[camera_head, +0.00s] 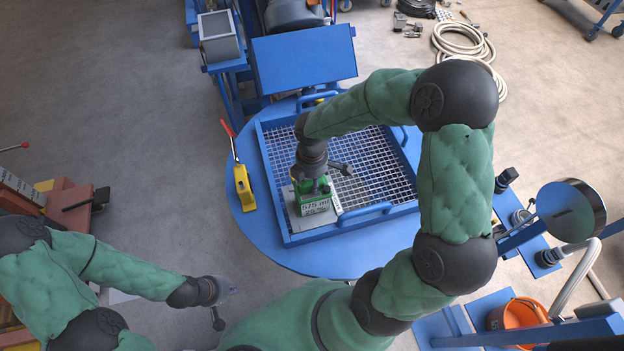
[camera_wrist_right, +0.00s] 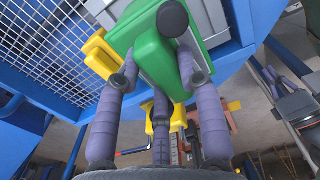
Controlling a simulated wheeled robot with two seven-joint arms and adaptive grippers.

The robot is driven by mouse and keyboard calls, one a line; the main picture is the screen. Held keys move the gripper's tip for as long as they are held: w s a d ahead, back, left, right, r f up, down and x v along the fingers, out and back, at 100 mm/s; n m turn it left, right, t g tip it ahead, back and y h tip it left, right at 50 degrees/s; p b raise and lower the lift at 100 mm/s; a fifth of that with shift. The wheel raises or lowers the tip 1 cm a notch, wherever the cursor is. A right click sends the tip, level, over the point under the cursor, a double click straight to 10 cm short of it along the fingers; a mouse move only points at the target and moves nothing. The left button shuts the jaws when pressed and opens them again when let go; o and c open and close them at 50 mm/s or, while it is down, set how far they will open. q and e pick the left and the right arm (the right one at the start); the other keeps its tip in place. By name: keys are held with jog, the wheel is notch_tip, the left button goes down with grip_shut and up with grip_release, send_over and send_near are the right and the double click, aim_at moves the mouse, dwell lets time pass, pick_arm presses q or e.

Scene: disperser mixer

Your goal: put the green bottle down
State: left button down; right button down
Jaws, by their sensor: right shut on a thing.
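The green bottle (camera_head: 314,202), with a white label reading "515 ml", is in the blue mesh tray (camera_head: 383,225), over a grey plate (camera_head: 296,213) near the tray's front left corner. My right gripper (camera_head: 312,181) comes down on it from above and is shut on it. In the right wrist view the fingers of my right gripper (camera_wrist_right: 158,82) close around the green bottle (camera_wrist_right: 150,50). Whether its base touches the plate is hard to tell. My left gripper (camera_head: 230,290) hangs over the floor at lower left, away from the bottle; its fingers are too small to read.
The tray sits on a round blue table (camera_head: 245,222). A yellow clamp (camera_head: 243,188) with a red lever stands left of the tray. A blue machine (camera_head: 303,57) rises behind. An orange bucket (camera_head: 522,316) and a round mirror-like disc (camera_head: 571,211) are at right.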

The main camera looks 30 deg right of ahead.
jog(key=shift+w+f, duration=0.1)
jog(key=shift+f, duration=0.2)
jog(key=c, duration=0.8)
grip_release()
jog(key=shift+r, duration=0.55)
notch_tip(320, 180, up, 11)
jog(key=p, duration=0.3)
